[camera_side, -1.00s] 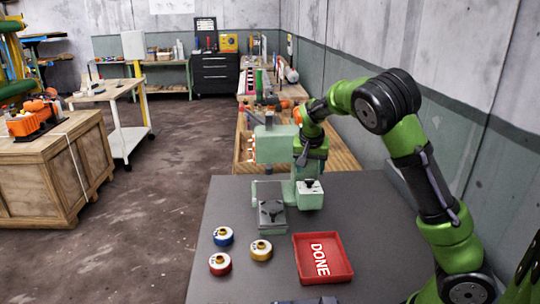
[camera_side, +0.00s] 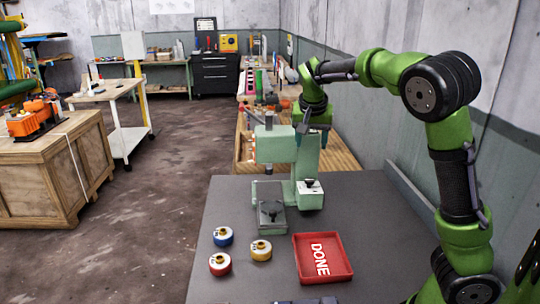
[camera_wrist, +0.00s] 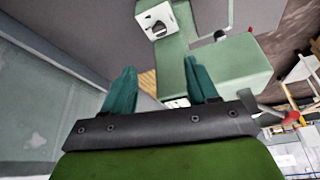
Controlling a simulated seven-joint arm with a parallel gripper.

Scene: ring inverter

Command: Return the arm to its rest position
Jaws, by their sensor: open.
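My gripper (camera_side: 303,130) is raised beside the top of the light green press-like machine (camera_side: 276,150). In the wrist view its two dark green fingers (camera_wrist: 163,85) stand apart with nothing between them. The machine (camera_wrist: 228,66) shows just past the fingers there; I cannot tell the exact gap between them. My arm is bent in a high arch at the right of the side view.
A wall runs along the right.

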